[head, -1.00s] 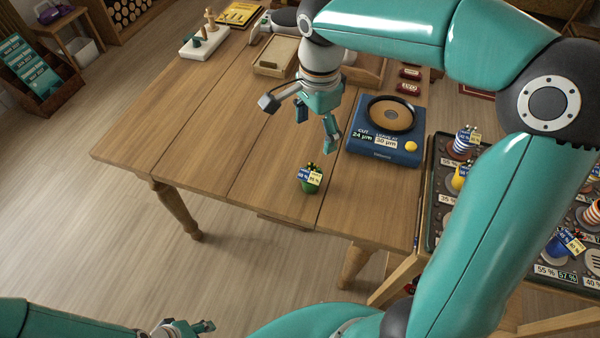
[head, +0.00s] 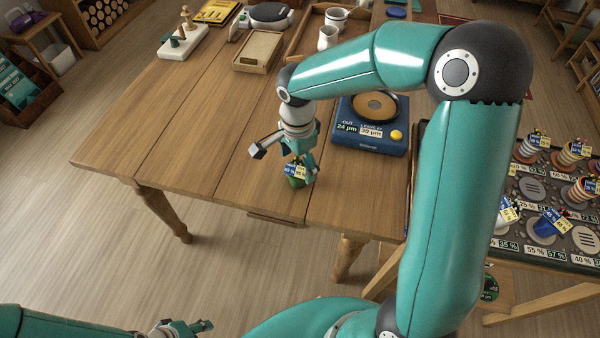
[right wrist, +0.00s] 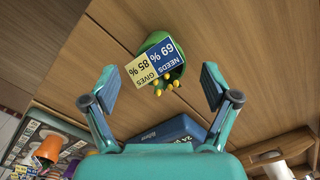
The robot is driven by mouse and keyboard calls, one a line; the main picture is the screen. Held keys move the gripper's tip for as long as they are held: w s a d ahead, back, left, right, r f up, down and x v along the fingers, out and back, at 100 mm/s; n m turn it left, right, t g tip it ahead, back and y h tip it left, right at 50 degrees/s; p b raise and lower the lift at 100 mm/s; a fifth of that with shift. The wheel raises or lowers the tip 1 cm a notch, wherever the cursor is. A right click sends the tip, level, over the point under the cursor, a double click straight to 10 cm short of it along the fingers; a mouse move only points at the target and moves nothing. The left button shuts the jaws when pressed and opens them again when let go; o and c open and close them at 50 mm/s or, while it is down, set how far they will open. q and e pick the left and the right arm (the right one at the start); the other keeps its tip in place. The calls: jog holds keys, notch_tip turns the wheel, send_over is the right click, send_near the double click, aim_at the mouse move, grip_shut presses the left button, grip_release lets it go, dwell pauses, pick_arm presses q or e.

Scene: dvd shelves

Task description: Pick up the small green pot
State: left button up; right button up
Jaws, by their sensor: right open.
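The small green pot (head: 296,182) stands on the wooden table near its front edge. It carries a blue and yellow label reading "needs 69 %" and "gives 85 %". In the right wrist view the pot (right wrist: 158,44) lies ahead of the fingertips, roughly centred between them. My right gripper (head: 298,168) is open and right at the pot in the head view, partly covering it. In the right wrist view the right gripper (right wrist: 160,88) has its fingers wide apart with nothing between them. My left gripper (head: 190,328) is at the bottom edge, away from the table; its jaws are too small to judge.
A blue device (head: 370,142) with a round dark plate stands right of the pot. A dark tray (head: 512,248) with several labelled pots is on the right. A wooden box (head: 258,52) and a white cup (head: 327,38) stand farther back. The table left of the pot is clear.

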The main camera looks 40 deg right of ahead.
jog(key=shift+f, duration=1.45)
jog(key=shift+w, duration=0.1)
jog(key=c, duration=1.4)
jog(key=shift+r, duration=0.1)
